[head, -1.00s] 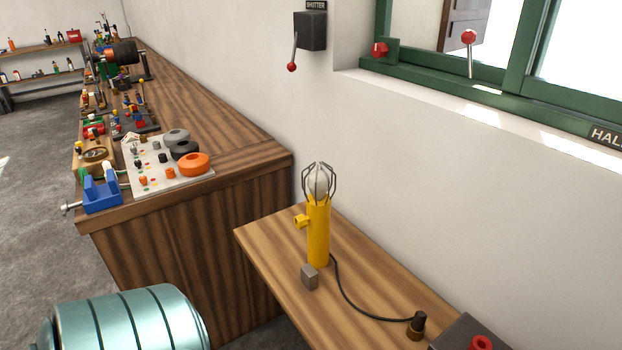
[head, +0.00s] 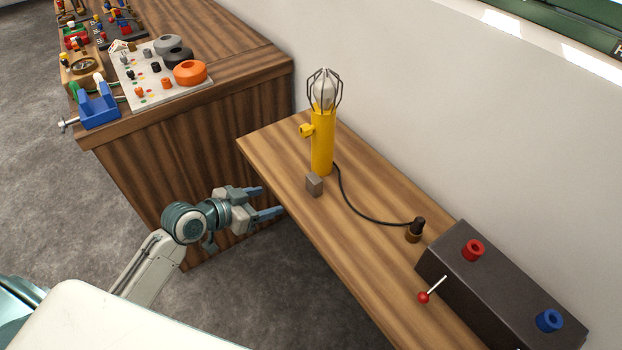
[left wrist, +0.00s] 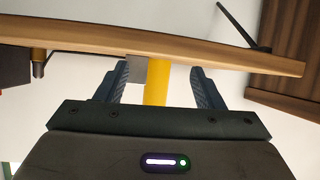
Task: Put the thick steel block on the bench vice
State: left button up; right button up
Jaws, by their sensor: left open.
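The thick steel block (head: 314,185) is a small grey cube standing on the small wooden bench beside the yellow lamp. The bench vice (head: 98,106) is blue with a steel screw, on the front corner of the long workbench at upper left. My left gripper (head: 271,200) is open and empty, left of the small bench's edge, its fingers pointing toward the block and apart from it. In the left wrist view, which looks upside down, the block (left wrist: 137,68) shows beyond the fingers, partly hidden by one of them. My right gripper is not in view.
A yellow caged lamp (head: 322,140) stands just behind the block, its black cable running to a plug (head: 415,230). A dark box (head: 500,285) with red and blue sockets and a lever is at right. A panel (head: 150,75) with coloured parts lies beside the vice.

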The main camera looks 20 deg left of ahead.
pick_arm(q)
jog(key=m+h, duration=0.2)
send_near(315, 177)
jog(key=s+a, duration=0.2)
jog(key=s, duration=0.1)
jog(key=r, duration=0.1)
jog(key=x, duration=0.5)
jog(key=shift+w+d+r+p, duration=0.1)
jog(key=shift+w+d+p, duration=0.15)
jog(key=shift+d+p, duration=0.15)
jog(key=shift+w+d, duration=0.15)
jog(key=shift+w, duration=0.2)
jog(key=shift+a+f+p+x, duration=0.15)
jog(key=shift+p+x, duration=0.25)
jog(key=shift+x, duration=0.8)
jog(key=shift+a+f+p+x, duration=0.1)
jog(key=shift+f+p+x, duration=0.2)
jog(key=shift+x, duration=0.85)
jog(key=shift+r, duration=0.15)
grip_shut()
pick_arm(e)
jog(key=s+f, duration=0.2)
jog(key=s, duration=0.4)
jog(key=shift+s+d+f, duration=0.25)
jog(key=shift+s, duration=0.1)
pick_arm(q)
jog(key=shift+r, duration=0.1)
